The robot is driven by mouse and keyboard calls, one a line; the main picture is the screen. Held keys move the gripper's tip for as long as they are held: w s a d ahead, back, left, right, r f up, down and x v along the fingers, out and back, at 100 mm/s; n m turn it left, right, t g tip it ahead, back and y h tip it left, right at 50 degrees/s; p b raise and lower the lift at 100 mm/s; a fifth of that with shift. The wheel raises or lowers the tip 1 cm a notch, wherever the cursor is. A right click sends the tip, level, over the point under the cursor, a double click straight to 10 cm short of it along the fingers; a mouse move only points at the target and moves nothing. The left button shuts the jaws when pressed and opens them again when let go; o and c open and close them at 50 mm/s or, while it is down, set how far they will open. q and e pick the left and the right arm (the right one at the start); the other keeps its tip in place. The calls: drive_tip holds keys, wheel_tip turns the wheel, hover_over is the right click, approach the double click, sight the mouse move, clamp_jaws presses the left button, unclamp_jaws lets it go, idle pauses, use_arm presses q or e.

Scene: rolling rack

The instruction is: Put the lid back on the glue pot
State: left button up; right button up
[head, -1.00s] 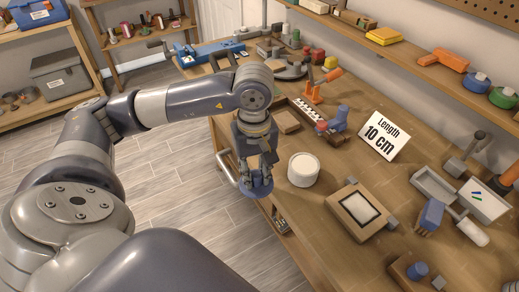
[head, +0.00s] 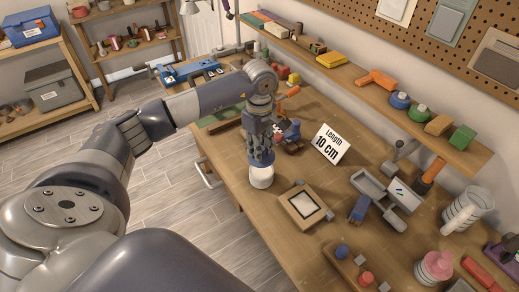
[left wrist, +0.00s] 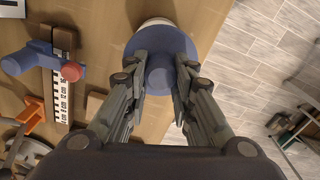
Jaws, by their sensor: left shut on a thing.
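The glue pot (head: 262,178) is a white round pot standing upright near the front edge of the bench. My left gripper (head: 261,152) is above it, shut on the knob of the blue lid (head: 256,163). In the left wrist view the gripper (left wrist: 160,82) has one finger on each side of the knob, and the lid (left wrist: 160,43) covers most of the pot. A pale strip of the pot's rim (left wrist: 157,21) shows past the lid's far edge. I cannot tell if the lid touches the pot. My right gripper is not in view.
Right of the pot lie a wooden frame with a white pad (head: 303,204) and a "Length 10 cm" sign (head: 331,144). A blue-and-red tool (left wrist: 45,62) and a ruler strip (left wrist: 62,95) are beside the lid. Grey trays (head: 370,184) stand farther right.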

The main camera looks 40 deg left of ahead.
use_arm(q)
drive_tip(key=shift+w, duration=0.15)
drive_tip(key=shift+a+f, duration=0.1)
drive_tip(key=shift+f, duration=0.3)
drive_tip(key=shift+f+b, duration=0.5)
drive_tip(key=shift+f, duration=0.2)
drive_tip(key=shift+f+b, duration=0.35)
drive_tip(key=shift+f, duration=0.45)
drive_tip(key=shift+w+f+b, duration=0.1)
drive_tip(key=shift+f+b, duration=1.05)
drive_tip(key=shift+f, duration=0.15)
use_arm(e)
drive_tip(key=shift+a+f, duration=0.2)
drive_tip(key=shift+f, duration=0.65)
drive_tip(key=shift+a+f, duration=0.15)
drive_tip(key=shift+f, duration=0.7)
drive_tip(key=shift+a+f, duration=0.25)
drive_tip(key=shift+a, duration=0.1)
use_arm(q)
drive_tip(key=shift+b, duration=0.45)
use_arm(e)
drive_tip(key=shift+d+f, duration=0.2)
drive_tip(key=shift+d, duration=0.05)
use_arm(q)
drive_tip(key=shift+f+b, duration=0.15)
drive_tip(key=shift+b, duration=0.15)
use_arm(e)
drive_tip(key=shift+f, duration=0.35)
